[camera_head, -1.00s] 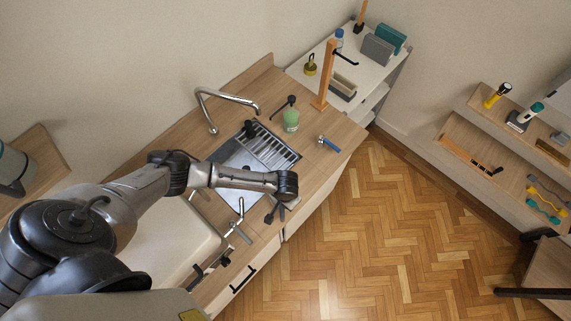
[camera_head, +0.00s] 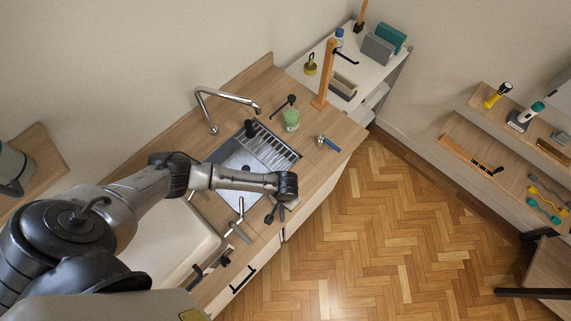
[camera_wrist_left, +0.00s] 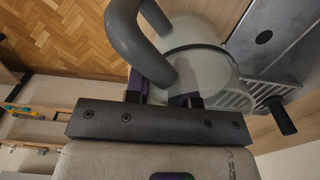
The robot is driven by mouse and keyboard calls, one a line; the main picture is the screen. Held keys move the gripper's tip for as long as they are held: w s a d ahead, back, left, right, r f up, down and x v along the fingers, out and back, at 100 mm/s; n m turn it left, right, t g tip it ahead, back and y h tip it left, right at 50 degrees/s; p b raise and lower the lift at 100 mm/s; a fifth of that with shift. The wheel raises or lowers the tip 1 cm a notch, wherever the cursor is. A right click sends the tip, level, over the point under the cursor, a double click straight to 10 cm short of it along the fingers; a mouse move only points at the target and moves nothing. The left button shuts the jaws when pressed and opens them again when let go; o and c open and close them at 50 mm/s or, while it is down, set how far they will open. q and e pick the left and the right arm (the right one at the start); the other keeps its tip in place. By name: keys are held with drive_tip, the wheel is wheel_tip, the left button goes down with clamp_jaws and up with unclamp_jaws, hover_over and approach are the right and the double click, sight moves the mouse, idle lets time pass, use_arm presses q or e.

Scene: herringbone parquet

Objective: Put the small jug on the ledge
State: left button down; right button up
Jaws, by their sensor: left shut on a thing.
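The small jug (camera_wrist_left: 205,68) is pale grey with a thick dark grey looped handle (camera_wrist_left: 139,40). In the left wrist view it lies right at the jaws of my left gripper (camera_wrist_left: 165,98), which is shut on it. The gripper body hides part of the jug. In the head view my left arm reaches over the counter beside the sink, and its wrist mostly hides the gripper and jug. A wooden ledge (camera_head: 47,150) is on the wall at far left. My right gripper is not in view.
A grey-green vessel (camera_head: 12,168) with a dark handle stands on the left ledge. Wall shelves with tools (camera_head: 470,145) are at right. The parquet is clear.

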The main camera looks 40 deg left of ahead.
use_arm(q)
drive_tip(key=shift+f, duration=0.15)
drive_tip(key=c, duration=1)
unclamp_jaws()
drive_tip(key=shift+o, duration=0.6)
drive_tip(key=shift+o, duration=0.4)
drive_tip(key=shift+o, duration=1.2)
wheel_tip(320, 180, up, 14)
drive_tip(key=shift+b, duration=0.45)
drive_tip(key=shift+f, duration=0.1)
